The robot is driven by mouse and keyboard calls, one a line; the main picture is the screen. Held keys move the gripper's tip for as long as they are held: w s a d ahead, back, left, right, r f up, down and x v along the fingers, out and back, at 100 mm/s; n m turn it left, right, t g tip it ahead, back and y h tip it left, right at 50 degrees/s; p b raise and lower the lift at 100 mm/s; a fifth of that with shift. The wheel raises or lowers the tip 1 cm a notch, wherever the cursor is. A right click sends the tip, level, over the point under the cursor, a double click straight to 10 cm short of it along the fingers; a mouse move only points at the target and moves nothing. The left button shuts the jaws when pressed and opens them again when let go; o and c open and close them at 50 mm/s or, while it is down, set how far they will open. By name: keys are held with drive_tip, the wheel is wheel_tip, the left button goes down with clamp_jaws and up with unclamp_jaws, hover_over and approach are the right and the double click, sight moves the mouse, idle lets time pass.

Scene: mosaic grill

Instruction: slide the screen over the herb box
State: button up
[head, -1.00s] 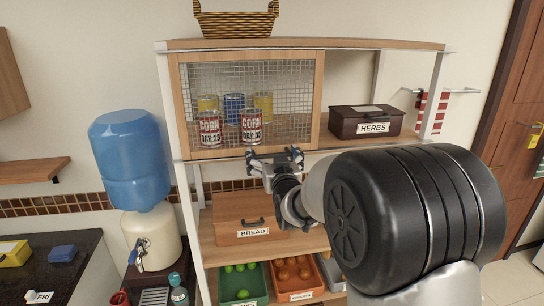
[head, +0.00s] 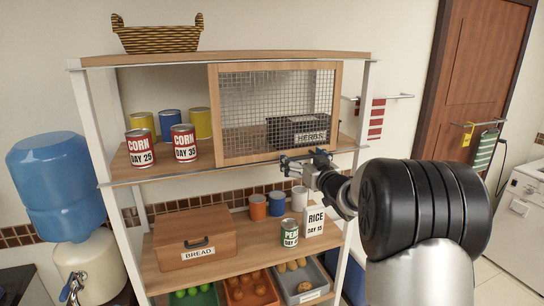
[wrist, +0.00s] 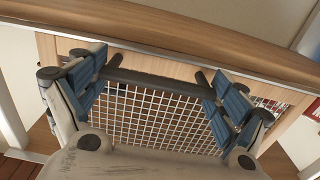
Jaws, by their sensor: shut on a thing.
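The screen (head: 275,71), a wood-framed wire mesh panel, covers the right part of the upper shelf. The dark herb box (head: 300,131), labelled HERBS, stands behind its mesh, and the screen's right edge lies near the shelf's right post. My gripper (head: 308,161) is at the screen's lower edge, towards its right side. In the wrist view the blue-padded fingers (wrist: 157,92) sit at the two ends of a dark bar handle (wrist: 155,84) on the screen, shut on it. The mesh (wrist: 150,118) shows beyond and below the bar.
Corn cans (head: 184,143) and several plain cans stand uncovered at the upper shelf's left. Below are a bread box (head: 195,238), a pea can (head: 289,233) and a rice box (head: 314,221). A towel rail (head: 390,97) is right of the shelf.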

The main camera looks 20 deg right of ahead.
sight(328, 146)
drive_tip(key=d+p, duration=0.1)
drive_tip(key=d, duration=0.2)
drive_tip(key=d+p, duration=0.2)
drive_tip(key=d, duration=0.2)
drive_tip(key=d+r+p, duration=0.1)
drive_tip(key=d, duration=0.3)
drive_tip(key=shift+d, duration=0.2)
drive_tip(key=o, duration=1.1)
drive_tip(key=shift+w+d, duration=0.1)
drive_tip(key=shift+o, duration=0.7)
drive_tip(key=shift+w+d+f, duration=0.1)
drive_tip(key=shift+w+f, duration=0.05)
drive_tip(key=s, duration=1.2)
drive_tip(key=shift+f, duration=0.1)
